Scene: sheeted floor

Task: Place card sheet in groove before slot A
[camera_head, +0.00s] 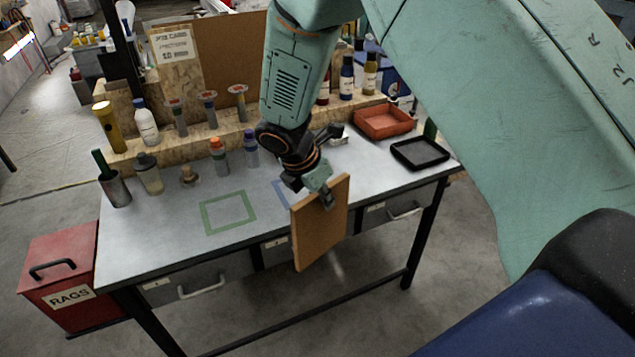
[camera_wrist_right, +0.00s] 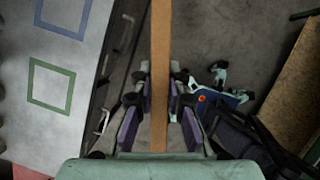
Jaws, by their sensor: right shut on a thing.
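My right gripper (camera_head: 326,197) is shut on the top edge of a flat brown card sheet (camera_head: 318,232). The sheet hangs upright, slightly tilted, in front of the table's front edge, apart from the floor. In the right wrist view the sheet (camera_wrist_right: 160,60) shows edge-on as a narrow strip between the two finger pads of the gripper (camera_wrist_right: 160,112). I cannot make out a groove or a slot marked A in either view. My left gripper is not in view.
The grey table (camera_head: 150,235) bears a green square outline (camera_head: 229,212) and a partly hidden blue one (camera_head: 280,195). Bottles and a wooden rack (camera_head: 205,135) line its back. An orange tray (camera_head: 383,121) and a black tray (camera_head: 420,153) sit right. A red rags bin (camera_head: 62,285) stands left.

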